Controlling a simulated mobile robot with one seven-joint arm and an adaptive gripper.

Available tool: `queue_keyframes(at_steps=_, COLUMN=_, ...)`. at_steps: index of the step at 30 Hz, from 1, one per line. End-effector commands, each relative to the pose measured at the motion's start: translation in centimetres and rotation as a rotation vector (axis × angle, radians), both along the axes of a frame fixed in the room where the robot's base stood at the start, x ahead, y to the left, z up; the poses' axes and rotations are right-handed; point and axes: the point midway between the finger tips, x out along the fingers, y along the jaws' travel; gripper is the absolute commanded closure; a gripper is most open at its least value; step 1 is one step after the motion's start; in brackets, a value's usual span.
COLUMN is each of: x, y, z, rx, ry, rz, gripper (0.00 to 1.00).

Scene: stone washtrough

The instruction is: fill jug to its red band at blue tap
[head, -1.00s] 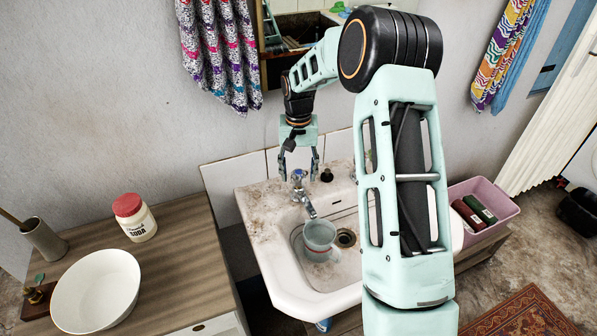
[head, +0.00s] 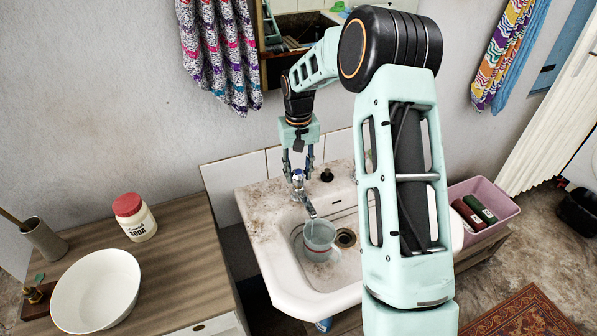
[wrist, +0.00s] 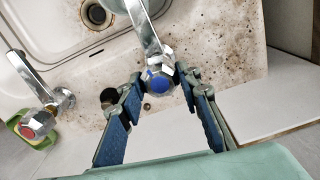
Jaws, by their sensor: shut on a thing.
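The blue tap (wrist: 157,82) is chrome with a blue-marked knob, on the back ledge of the washtrough (head: 278,268). My gripper (head: 298,172) is shut on this knob, a finger on each side of it in the wrist view (wrist: 162,90). The pale, see-through jug (head: 320,238) stands upright in the basin under the tap's spout. A thin pale line below the spout looks like water running into it.
A red-marked tap (wrist: 32,122) stands beside a green and yellow item (wrist: 42,140). A black stopper (head: 327,175) sits on the ledge, and the drain (head: 346,238) is right of the jug. A counter at left holds a white bowl (head: 97,290) and soda jar (head: 134,217).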

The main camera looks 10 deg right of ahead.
Motion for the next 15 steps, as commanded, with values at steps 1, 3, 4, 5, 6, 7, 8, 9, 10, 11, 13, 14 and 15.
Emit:
queue_keyframes(at_steps=1, x=0.04, y=0.0, z=0.06, rx=0.0, ry=-0.001, rz=0.003, gripper=0.93)
queue_keyframes(at_steps=3, x=0.04, y=0.0, z=0.07, rx=0.0, ry=-0.001, rz=0.003, gripper=0.93)
queue_keyframes(at_steps=4, x=0.04, y=0.0, z=0.07, rx=0.0, ry=-0.001, rz=0.002, gripper=0.93)
queue_keyframes(at_steps=5, x=0.04, y=0.0, z=0.07, rx=0.0, ry=-0.001, rz=0.002, gripper=0.93)
queue_keyframes(at_steps=6, x=0.04, y=0.0, z=0.07, rx=0.0, ry=-0.001, rz=0.002, gripper=0.93)
queue_keyframes(at_steps=7, x=0.05, y=0.0, z=0.07, rx=0.0, ry=-0.001, rz=0.002, gripper=0.93)
queue_keyframes(at_steps=8, x=0.05, y=0.0, z=0.07, rx=0.0, ry=-0.001, rz=0.001, gripper=0.67)
queue_keyframes(at_steps=9, x=0.05, y=0.0, z=0.07, rx=0.0, ry=-0.001, rz=0.001, gripper=0.63)
queue_keyframes(at_steps=10, x=0.05, y=0.0, z=0.07, rx=0.0, ry=-0.001, rz=0.001, gripper=0.6)
queue_keyframes(at_steps=11, x=0.05, y=0.0, z=0.07, rx=0.0, ry=-0.001, rz=0.001, gripper=0.56)
queue_keyframes(at_steps=13, x=0.04, y=0.0, z=0.06, rx=0.0, ry=-0.001, rz=0.001, gripper=0.51)
queue_keyframes(at_steps=14, x=0.04, y=0.0, z=0.06, rx=0.0, ry=-0.001, rz=0.001, gripper=0.51)
queue_keyframes(at_steps=15, x=0.03, y=0.0, z=0.05, rx=0.0, ry=-0.001, rz=0.001, gripper=0.51)
